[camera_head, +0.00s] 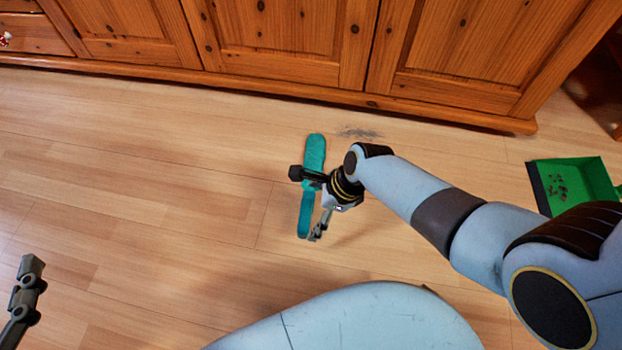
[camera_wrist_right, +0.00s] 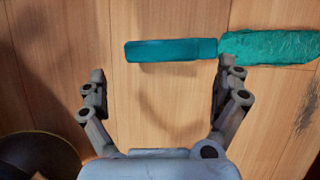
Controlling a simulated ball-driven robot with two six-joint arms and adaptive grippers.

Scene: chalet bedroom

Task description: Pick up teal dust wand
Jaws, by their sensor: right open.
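The teal dust wand (camera_head: 314,152) lies on the wooden floor in front of the cabinet, its wide fluffy end toward the cabinet and its narrow handle toward me. In the right wrist view the wand's handle (camera_wrist_right: 170,50) lies just beyond the fingertips, and the right gripper (camera_wrist_right: 163,70) is open and empty. One fingertip is near the join of handle and fluffy end. My left gripper (camera_head: 26,285) shows partly at the lower left, apart from everything; its jaws are unclear.
A green dustpan (camera_head: 590,180) with dark debris in it lies on the floor at the right. A grey dust patch (camera_head: 360,133) is near the wand's wide end. The wooden cabinet (camera_head: 280,50) spans the back. The floor to the left is clear.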

